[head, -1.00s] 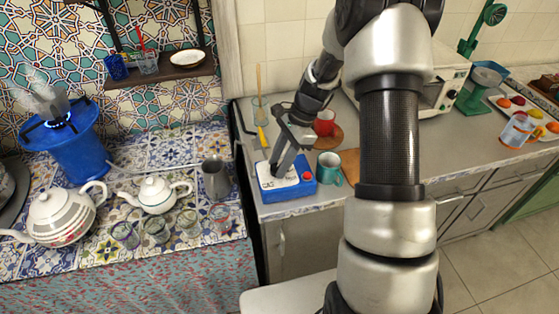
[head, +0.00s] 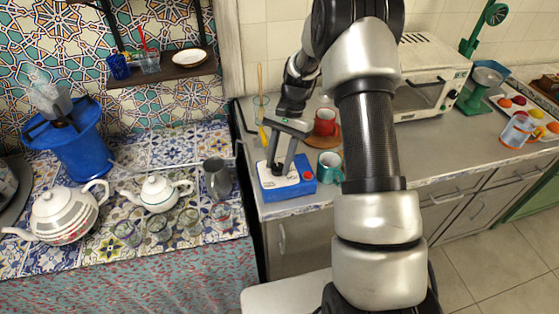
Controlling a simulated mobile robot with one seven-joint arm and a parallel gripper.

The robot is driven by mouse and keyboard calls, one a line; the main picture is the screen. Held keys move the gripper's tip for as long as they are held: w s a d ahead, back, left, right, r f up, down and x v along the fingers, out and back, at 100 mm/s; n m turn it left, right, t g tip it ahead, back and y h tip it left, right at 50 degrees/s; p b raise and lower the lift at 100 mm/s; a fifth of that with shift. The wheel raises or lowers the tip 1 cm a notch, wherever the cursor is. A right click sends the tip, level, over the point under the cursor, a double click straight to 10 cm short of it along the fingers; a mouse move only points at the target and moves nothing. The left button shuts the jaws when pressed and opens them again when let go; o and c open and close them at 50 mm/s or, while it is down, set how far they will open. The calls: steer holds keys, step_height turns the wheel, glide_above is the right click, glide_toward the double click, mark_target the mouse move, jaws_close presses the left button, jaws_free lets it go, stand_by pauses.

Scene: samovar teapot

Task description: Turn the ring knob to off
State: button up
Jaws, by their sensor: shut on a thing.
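A blue box (head: 287,189) with a white top and a red button stands on the grey counter near its left front corner. My gripper (head: 280,169) reaches down onto the white top and is shut on the ring knob there. The knob is mostly hidden between the fingers and too small to read its setting. A blue burner stand (head: 80,150) at the left carries a steaming pot (head: 50,101). No blue flame shows under the pot.
A teal mug (head: 330,166) stands close to the right of the box, with a red mug (head: 326,122) behind it. A glass holding sticks (head: 262,105) stands behind my gripper. Teapots (head: 157,192) and several glasses fill the tiled table at left.

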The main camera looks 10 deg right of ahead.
stand_by(0.4)
steer(key=o, duration=1)
steer(key=v, duration=1.7)
steer(key=shift+w+r, duration=0.1)
steer(key=shift+r, duration=0.1)
